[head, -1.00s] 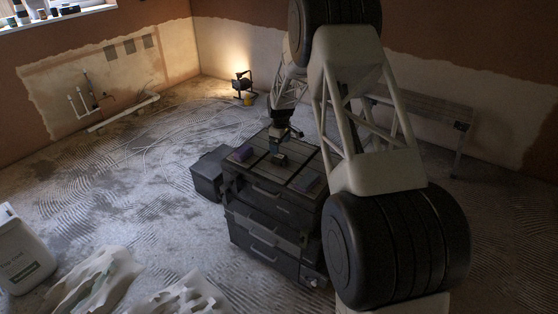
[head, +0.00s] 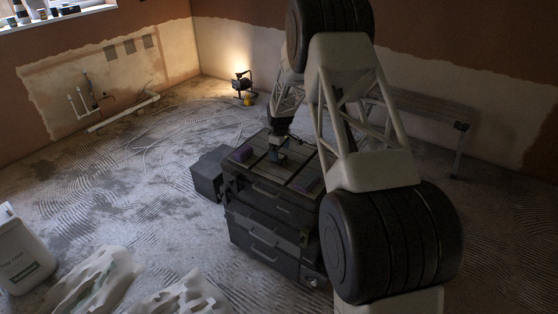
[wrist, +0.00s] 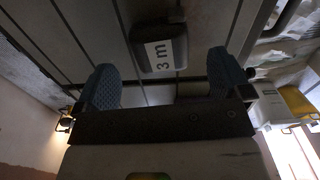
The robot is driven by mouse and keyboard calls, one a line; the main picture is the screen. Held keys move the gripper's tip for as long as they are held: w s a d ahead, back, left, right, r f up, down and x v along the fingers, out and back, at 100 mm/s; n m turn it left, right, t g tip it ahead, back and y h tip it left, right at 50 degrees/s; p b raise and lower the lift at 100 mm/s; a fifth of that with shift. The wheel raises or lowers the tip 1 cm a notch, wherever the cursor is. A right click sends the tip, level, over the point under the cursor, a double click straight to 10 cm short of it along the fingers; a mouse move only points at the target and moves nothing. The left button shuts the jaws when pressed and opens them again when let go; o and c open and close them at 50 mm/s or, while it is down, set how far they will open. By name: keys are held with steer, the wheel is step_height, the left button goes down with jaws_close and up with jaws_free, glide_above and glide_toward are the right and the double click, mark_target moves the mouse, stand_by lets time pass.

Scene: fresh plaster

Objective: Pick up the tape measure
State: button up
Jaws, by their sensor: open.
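The tape measure (wrist: 150,60) is a dark, rounded block with a white "3 m" label in the wrist view. It lies on the ribbed lid of a dark toolbox stack (head: 262,176). My gripper (wrist: 163,72) is open, with one blue textured finger on each side of the picture. The tape measure shows between and slightly beyond the fingertips, with a gap on both sides. In the head view my gripper (head: 278,152) is low over the lid and mostly hides the tape measure.
A dark box (head: 207,172) stands left of the stack. A lit work lamp (head: 241,84) and a bench (head: 430,108) stand behind.

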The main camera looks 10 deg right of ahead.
steer(key=shift+a+f, duration=0.1)
steer(key=shift+f, duration=2.05)
steer(key=c, duration=1.1)
steer(key=shift+r, duration=0.15)
steer(key=shift+r, duration=0.45)
step_height(320, 180, up, 2)
steer(key=shift+s+r, duration=0.1)
steer(key=shift+r, duration=0.15)
steer(key=s, duration=0.5)
steer(key=s+r, duration=0.1)
steer(key=s, duration=0.9)
steer(key=shift+s+a+r, duration=0.15)
steer(key=shift+s+a, duration=0.05)
steer(key=shift+s, duration=0.15)
